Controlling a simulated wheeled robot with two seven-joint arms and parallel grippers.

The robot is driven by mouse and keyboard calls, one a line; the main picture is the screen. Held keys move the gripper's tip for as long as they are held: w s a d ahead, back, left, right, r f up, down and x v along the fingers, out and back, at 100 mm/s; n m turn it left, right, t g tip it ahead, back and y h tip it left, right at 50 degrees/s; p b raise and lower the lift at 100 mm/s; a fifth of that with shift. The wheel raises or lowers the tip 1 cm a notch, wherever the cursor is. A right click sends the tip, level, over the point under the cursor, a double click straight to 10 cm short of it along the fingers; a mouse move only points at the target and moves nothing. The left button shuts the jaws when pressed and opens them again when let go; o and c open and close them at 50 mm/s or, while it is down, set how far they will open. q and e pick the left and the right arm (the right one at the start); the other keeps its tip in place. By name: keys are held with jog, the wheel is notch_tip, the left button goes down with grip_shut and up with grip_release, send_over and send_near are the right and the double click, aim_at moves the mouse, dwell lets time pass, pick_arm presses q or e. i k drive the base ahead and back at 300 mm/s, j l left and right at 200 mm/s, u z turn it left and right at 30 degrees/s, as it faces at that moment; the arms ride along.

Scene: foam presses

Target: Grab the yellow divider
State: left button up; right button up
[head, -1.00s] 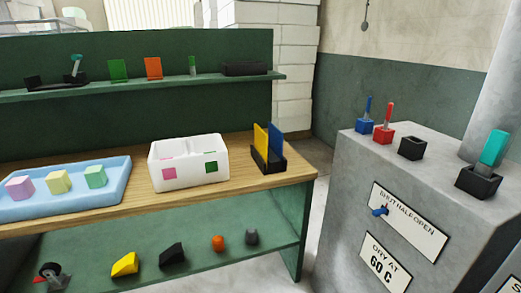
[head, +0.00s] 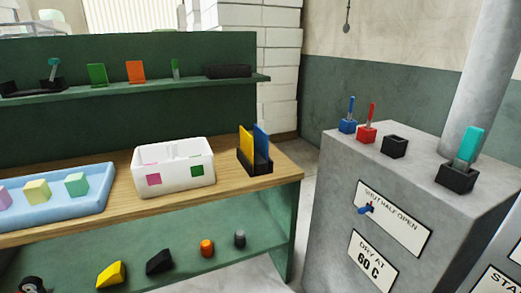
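The yellow divider (head: 246,151) is a thin upright panel in a black holder (head: 257,168) near the right end of the wooden bench top. A blue divider (head: 262,146) stands beside it on the right in the same holder. The lower edge of the yellow divider is hidden inside the holder. Neither of my grippers shows in the head view, so nothing is seen touching the divider.
A white box (head: 185,178) with pink and green squares stands left of the holder. A blue tray (head: 103,202) holds pastel cubes. A grey block (head: 350,185) with levers and black sockets stands to the right, across a floor gap.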

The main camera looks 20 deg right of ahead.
aim_at(246, 141)
jog(key=i+l+z, duration=0.2)
jog(key=i, duration=0.25)
jog(key=i+l+z, duration=0.2)
jog(key=i+l, duration=0.15)
jog(key=i, duration=0.15)
jog(key=i+l+z, duration=0.2)
jog(key=i, duration=0.25)
